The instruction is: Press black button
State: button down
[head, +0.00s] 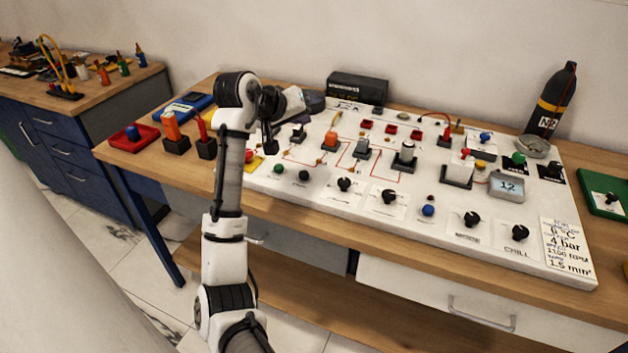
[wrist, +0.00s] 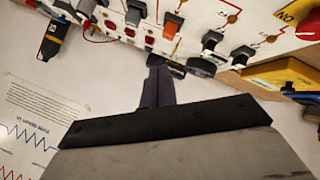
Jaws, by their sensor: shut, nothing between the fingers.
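The black button (head: 303,175) is a small round cap on the white panel (head: 330,207), near its front left, just right of a green button (head: 278,168). I cannot make it out in the wrist view. My gripper (head: 314,103) is at the back left of the panel, far behind the black button and apart from it. In the wrist view its dark fingers (wrist: 159,78) are together with nothing between them. My forearm partly hides the left side of the panel.
Black rotary knobs (head: 344,184) stand right of the black button. Upright switches (head: 362,148) crowd the panel's middle. A black box (head: 357,89) stands behind, and a black bottle (head: 553,105) at the back right. A red tray (head: 133,138) sits on the table's left.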

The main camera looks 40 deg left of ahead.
jog(key=shift+s+d+f+g+h, duration=0.2)
jog(key=shift+s+f+g, duration=0.15)
jog(key=shift+f, duration=0.25)
jog(key=shift+s+d+f+g+h, duration=0.15)
jog(key=shift+s+f+g+h, duration=0.1)
jog(key=shift+s+f, duration=0.25)
jog(key=shift+f, duration=0.1)
jog(key=b, duration=0.6)
send_over(301, 176)
notch_tip(301, 176, down, 7)
jog(key=shift+f, duration=0.1)
jog(key=shift+f+b, duration=0.45)
jog(key=shift+f, duration=0.3)
jog(key=shift+f, duration=0.15)
dwell(0.4)
jog(key=shift+f, duration=0.3)
